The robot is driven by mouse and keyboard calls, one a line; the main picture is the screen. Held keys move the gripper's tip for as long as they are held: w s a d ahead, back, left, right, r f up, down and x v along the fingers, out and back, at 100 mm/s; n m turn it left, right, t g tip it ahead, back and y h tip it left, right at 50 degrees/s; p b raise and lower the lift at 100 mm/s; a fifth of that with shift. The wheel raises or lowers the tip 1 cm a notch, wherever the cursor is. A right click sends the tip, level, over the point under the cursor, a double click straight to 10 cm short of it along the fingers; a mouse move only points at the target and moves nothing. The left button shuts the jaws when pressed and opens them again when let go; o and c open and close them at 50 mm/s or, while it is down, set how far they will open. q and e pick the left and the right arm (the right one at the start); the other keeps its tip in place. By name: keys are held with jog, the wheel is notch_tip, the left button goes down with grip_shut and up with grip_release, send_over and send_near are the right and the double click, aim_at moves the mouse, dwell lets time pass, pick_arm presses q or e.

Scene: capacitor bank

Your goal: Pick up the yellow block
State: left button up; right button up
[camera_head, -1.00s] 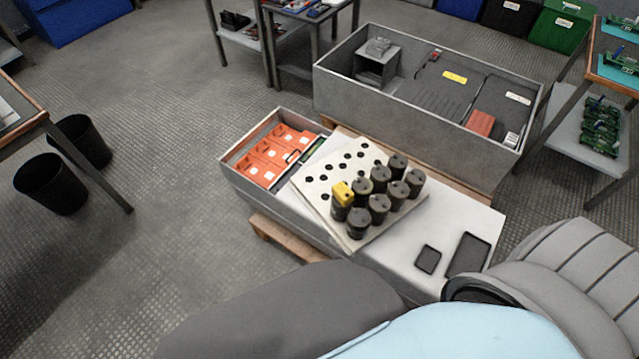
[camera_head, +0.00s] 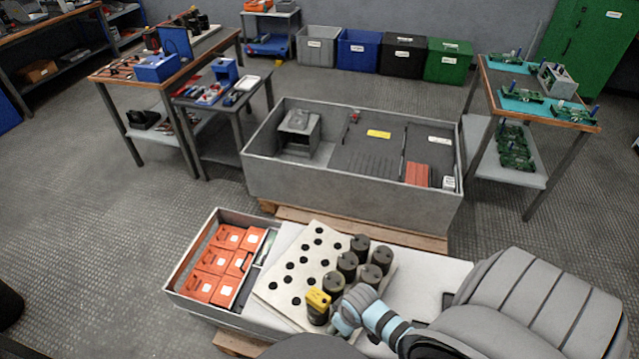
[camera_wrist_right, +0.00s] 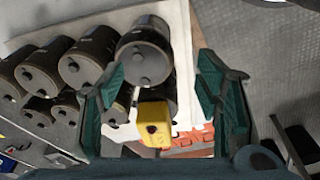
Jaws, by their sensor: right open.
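The yellow block (camera_head: 318,299) sits on the front left dark cylinder of the group on a white board with holes (camera_head: 283,283). In the right wrist view the block (camera_wrist_right: 154,121) shows between the fingers of my open right gripper (camera_wrist_right: 165,72), nearer the left finger. A dark cylinder (camera_wrist_right: 145,55) stands just beyond it, and I cannot tell whether a finger touches either. In the head view my right arm comes in from the right and ends beside the block; its fingers are not clear there. My left gripper is not in view.
Several dark cylinders (camera_head: 358,247) stand close beside the block. Orange boxes (camera_head: 224,262) fill a grey tray on the left of the white board. A large grey bin (camera_head: 350,200) stands behind. The left part of the board has empty holes.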

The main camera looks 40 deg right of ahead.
notch_tip(320, 180, up, 12)
jog(key=f+n, duration=0.1)
jog(key=n, duration=0.1)
send_over(318, 297)
jog(key=s+d, duration=0.1)
jog(key=s, duration=0.1)
pick_arm(q)
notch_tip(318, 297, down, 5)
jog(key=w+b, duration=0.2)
jog(key=b, duration=0.4)
pick_arm(e)
jog(key=shift+y, duration=0.4)
jog(key=f, duration=0.4)
jog(key=w+f, duration=0.1)
jog(key=f, duration=0.3)
jog(key=w+a+f, duration=0.1)
jog(key=f, duration=0.3)
jog(key=shift+f, duration=0.3)
jog(key=shift+c, duration=0.8)
grip_shut()
pick_arm(q)
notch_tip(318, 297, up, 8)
jog(key=p, duration=0.8)
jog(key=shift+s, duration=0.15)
pick_arm(e)
notch_tip(318, 297, up, 20)
